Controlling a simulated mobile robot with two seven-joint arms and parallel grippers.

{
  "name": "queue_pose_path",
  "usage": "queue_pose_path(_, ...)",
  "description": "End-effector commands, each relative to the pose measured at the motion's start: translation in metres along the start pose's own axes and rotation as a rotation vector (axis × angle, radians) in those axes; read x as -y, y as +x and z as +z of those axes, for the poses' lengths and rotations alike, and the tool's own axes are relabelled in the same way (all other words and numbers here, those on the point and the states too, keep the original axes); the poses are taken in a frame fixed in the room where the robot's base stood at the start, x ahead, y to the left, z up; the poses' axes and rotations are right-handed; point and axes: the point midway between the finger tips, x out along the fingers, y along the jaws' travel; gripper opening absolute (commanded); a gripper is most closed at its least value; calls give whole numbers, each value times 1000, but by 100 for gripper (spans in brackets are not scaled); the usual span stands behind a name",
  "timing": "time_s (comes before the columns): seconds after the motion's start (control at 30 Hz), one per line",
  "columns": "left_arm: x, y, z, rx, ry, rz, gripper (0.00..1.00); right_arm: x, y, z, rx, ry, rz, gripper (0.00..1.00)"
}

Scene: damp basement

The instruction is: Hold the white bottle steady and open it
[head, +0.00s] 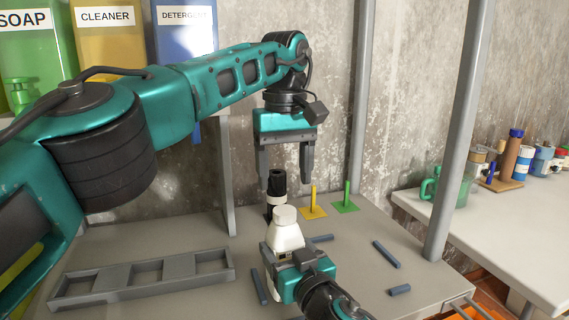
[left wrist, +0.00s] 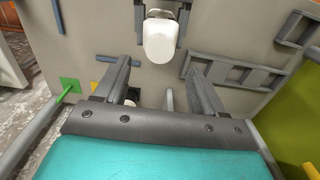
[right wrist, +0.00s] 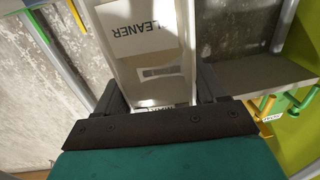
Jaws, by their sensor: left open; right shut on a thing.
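My left gripper (head: 285,176) is open and empty, pointing down above and behind the bottle.
Blue-grey rods (head: 386,254) lie around. A grey rack (head: 140,278) is at left.

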Motion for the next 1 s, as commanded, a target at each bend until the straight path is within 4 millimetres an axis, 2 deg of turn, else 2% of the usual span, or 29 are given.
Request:
queue_pose_path(0.3, 1, 46, 1, 3, -1, -1, 70, 0, 0, 0, 1, 0, 1, 0)
queue_pose_path(0.43, 1, 59, 0, 3, -3, 0, 70, 0, 0, 0, 0, 0, 0, 0)
queue_pose_path(0.83, 0, 67, 1, 1, -3, 1, 70, 0, 0, 0, 1, 0, 0, 0)
queue_pose_path(1.0, 0, 66, 1, 1, -3, 1, 54, 0, 0, 0, 1, 0, 0, 0)
